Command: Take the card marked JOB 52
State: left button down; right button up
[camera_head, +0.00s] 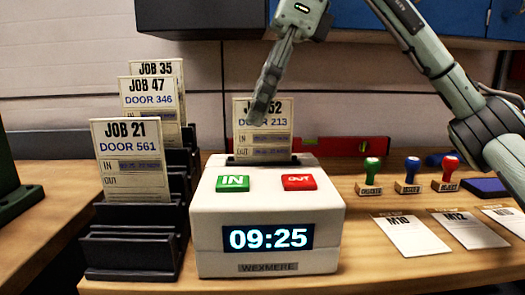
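The JOB 52 card (279,137) stands upright in the slot on top of the white time clock (268,220). It reads DOOR 213 with IN and OUT lines. My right gripper (259,115) reaches down from above, its finger overlapping the card's face and hiding part of the "JOB" lettering. The fingers are seen edge-on, so I cannot tell whether they are open or shut, or whether they touch the card. My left gripper is not in view.
A black tiered rack (135,240) at left holds the JOB 21 (127,190), JOB 47 (150,112) and JOB 35 cards. Several stamps, including a green-handled one (371,172), and white cards (411,235) lie at right. A red level (350,150) lies behind the clock.

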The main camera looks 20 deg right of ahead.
aim_at(253, 128)
jog(key=x, duration=0.4)
jog(key=shift+s+d+f, duration=0.1)
jog(key=shift+s+d, duration=0.05)
jog(key=shift+s, duration=0.05)
grip_shut()
